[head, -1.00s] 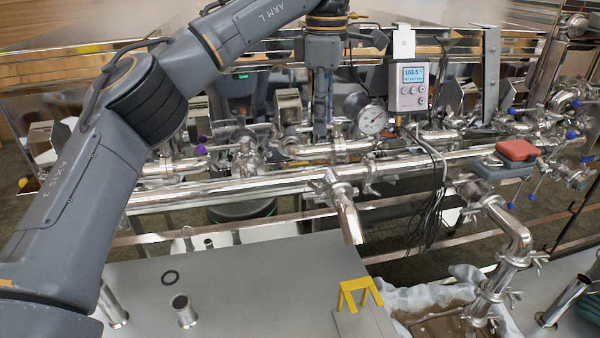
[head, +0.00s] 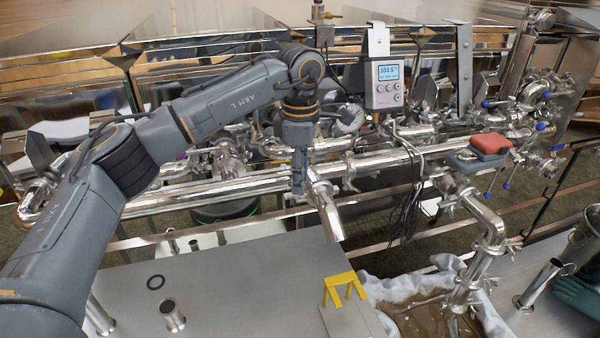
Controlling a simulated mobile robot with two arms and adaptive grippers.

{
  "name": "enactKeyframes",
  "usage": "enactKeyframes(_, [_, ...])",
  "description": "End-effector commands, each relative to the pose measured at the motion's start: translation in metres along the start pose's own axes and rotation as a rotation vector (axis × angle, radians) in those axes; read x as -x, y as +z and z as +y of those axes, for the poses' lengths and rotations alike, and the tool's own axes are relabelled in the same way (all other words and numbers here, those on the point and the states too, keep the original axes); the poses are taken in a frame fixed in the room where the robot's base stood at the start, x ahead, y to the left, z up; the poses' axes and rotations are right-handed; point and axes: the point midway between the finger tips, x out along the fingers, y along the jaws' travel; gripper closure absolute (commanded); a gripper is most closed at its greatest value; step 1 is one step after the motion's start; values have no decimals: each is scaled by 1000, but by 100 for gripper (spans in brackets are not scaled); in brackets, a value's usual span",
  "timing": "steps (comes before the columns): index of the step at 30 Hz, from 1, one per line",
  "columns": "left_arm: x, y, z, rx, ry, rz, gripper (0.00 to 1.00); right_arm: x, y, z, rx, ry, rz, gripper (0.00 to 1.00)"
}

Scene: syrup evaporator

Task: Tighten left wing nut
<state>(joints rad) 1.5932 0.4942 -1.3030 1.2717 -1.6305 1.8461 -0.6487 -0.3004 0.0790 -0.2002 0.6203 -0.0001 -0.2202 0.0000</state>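The left steel outlet spout (head: 327,212) angles down from the long horizontal pipe, with a clamp where it joins. My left gripper (head: 299,190) points down at the left side of that joint and covers part of it. The left wing nut cannot be made out there; it seems hidden by the gripper. The fingers are seen edge-on, so I cannot tell whether they are open, or whether they touch the clamp. The right outlet (head: 490,228) curves down at the right, with clamps and wing nuts along it. My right gripper is not in view.
A grey display box (head: 385,85) hangs behind the pipe, with dark cables below it. A red-and-grey block (head: 490,143) sits on the pipe at right.

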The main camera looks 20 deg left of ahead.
Motion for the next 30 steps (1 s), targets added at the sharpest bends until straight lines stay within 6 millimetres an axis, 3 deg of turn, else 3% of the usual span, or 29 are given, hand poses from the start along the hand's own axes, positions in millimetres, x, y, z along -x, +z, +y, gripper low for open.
enactKeyframes(3, [0, 0, 0, 0, 0, 0, 68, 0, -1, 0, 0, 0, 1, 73])
enactKeyframes(8, [0, 0, 0, 0, 0, 0, 100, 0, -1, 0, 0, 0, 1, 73])
enactKeyframes(20, [0, 0, 0, -20, -1, 0, 100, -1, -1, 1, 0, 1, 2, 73])
enactKeyframes(30, [0, 0, 0, -200, -3, 0, 100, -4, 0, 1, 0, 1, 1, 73])
